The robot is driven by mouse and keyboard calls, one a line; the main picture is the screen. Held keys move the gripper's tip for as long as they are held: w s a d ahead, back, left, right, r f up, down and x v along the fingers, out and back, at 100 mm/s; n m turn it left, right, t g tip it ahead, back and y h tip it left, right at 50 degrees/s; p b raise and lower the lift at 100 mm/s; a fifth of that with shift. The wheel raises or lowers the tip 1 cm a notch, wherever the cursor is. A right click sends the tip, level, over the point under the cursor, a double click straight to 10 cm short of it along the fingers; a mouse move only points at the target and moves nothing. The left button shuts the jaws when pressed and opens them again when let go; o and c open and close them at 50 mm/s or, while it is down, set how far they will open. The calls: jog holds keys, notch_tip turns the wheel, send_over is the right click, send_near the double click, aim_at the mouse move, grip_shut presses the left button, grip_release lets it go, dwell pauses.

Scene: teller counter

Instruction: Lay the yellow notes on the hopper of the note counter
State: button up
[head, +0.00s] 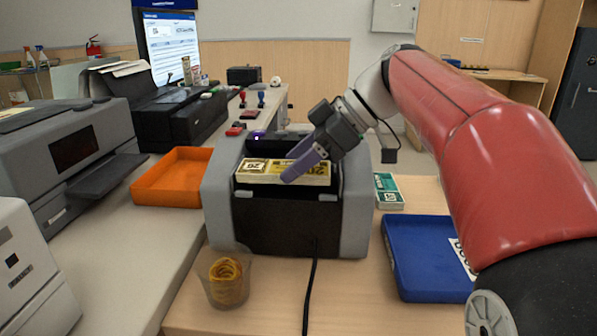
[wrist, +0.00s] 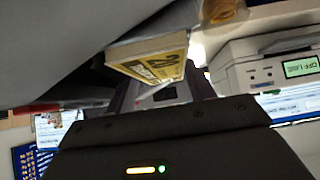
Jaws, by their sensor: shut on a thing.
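The yellow notes (head: 255,172) are a banded, flat bundle, lying level at the hopper of the note counter. The note counter (head: 218,200) is a grey and black machine in the middle of the head view. My gripper (head: 297,170) comes down from the upper right and is shut on the right part of the bundle. I cannot tell whether the bundle's underside touches the hopper. In the wrist view the yellow notes (wrist: 150,58) sit between the fingers of my gripper (wrist: 160,88), with a grey machine surface close by at the upper left.
An orange tray (head: 140,188) stands left of the counter and a blue tray (head: 402,285) at its right. A green note bundle (head: 388,192) lies beside it. A cup of rubber bands (head: 212,290) and a black cable (head: 312,285) are in front. A grey printer (head: 65,150) is at the left.

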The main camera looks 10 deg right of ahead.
jog(key=shift+f, duration=0.8)
jog(key=shift+f, duration=0.2)
jog(key=o, duration=1)
jog(key=shift+r, duration=0.1)
jog(key=shift+r, duration=0.15)
jog(key=p+v, duration=0.1)
jog(key=v, duration=1.1)
